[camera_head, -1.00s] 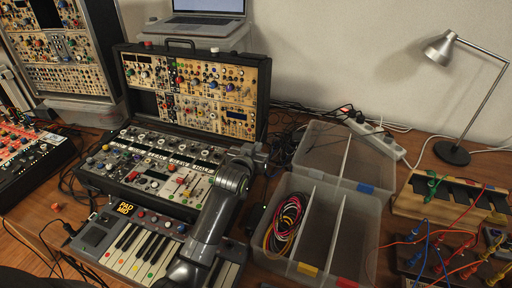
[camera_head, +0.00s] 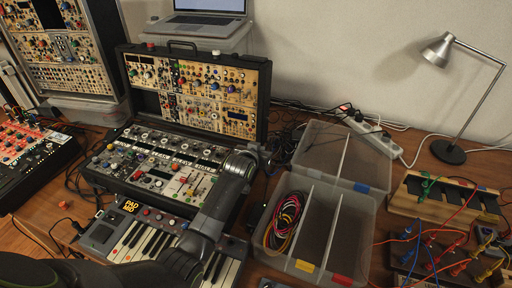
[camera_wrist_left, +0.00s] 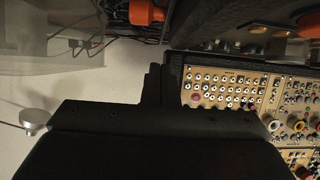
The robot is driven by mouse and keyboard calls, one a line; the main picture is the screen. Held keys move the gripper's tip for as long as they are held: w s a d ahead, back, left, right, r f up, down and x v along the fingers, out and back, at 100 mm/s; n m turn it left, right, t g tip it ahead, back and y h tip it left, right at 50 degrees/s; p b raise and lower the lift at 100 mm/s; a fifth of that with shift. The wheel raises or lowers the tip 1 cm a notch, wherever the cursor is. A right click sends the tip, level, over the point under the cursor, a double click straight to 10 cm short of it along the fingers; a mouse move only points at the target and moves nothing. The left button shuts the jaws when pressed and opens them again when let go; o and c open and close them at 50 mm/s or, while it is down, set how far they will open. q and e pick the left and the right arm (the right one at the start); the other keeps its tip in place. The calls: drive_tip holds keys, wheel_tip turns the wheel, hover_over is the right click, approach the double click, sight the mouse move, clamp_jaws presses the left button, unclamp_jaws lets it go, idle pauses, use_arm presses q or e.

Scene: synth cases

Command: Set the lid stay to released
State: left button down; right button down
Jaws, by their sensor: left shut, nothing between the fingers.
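The open synth case has a lid (camera_head: 257,97) standing upright at the back and a lower half (camera_head: 112,183) full of modules and knobs. My left gripper (camera_head: 264,154) is at the right side of the case, near where the lid meets the lower half. In the left wrist view its dark fingers (camera_wrist_left: 160,84) are together and empty, beside the edge of a module panel (camera_wrist_left: 225,84). I cannot make out the lid stay; the gripper and wrist cover that corner. My right gripper is not in view.
A keyboard (camera_head: 133,243) lies before the case, under my left arm. Clear divided bins (camera_head: 340,232) stand close to the right, one holding coiled cables (camera_head: 284,222). A power strip (camera_head: 373,134) and loose black cables lie behind. A lamp (camera_head: 450,153) stands far right.

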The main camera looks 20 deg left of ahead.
use_arm(q)
drive_tip(key=shift+r+p, duration=0.5)
drive_tip(key=shift+r, duration=0.05)
wheel_tip(320, 180, up, 3)
drive_tip(key=p, duration=0.3)
drive_tip(key=shift+r, duration=0.2)
drive_tip(key=s+r, duration=0.6)
drive_tip(key=s, duration=0.1)
drive_tip(key=shift+a+r+b, duration=0.15)
drive_tip(key=shift+r+b, duration=0.1)
drive_tip(key=shift+b, duration=0.1)
